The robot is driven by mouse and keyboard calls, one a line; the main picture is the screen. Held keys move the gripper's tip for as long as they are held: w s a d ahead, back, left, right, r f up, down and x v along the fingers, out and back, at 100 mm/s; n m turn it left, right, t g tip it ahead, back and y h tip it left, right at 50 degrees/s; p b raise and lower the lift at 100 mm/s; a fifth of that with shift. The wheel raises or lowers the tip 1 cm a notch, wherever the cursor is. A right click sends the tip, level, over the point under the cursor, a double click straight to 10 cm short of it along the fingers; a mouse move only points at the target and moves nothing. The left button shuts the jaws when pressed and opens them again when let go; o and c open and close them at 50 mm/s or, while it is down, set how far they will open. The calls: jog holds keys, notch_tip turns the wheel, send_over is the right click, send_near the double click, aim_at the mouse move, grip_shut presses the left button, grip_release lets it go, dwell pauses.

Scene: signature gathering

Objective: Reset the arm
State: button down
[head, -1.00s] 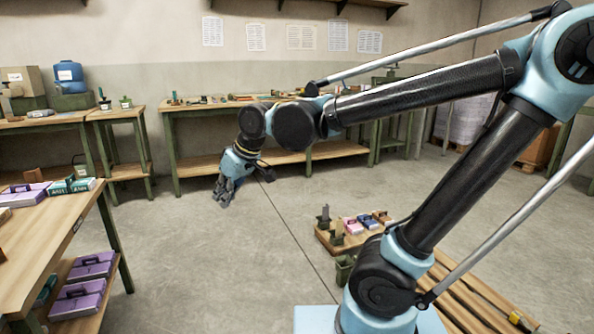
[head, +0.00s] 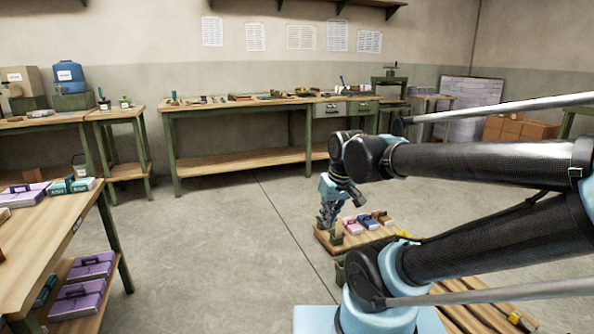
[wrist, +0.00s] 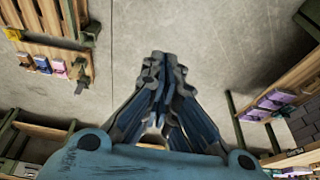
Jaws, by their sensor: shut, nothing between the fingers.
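My gripper (head: 328,213) hangs pointing down at the end of my folded arm in the head view, in front of the low wooden pallet-like bench. In the wrist view my gripper (wrist: 162,60) has its fingers together, with bare floor beyond the tips. Nothing shows between the fingers. In the head view my arm's links run in from the right edge and hide part of the low bench and the floor behind.
A low wooden platform (head: 400,236) with several small boxes lies near my base. A workbench (head: 240,164) stands along the back wall. A table (head: 40,235) with purple boxes is at the left. The middle floor (head: 215,240) is clear.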

jog(key=s+d+f+m+g+h, duration=0.1)
jog(key=s+d+f+m, duration=0.3)
jog(key=d, duration=0.6)
jog(key=shift+s+f+h, duration=0.3)
jog(key=shift+s+f, duration=0.55)
jog(key=shift+s, duration=0.05)
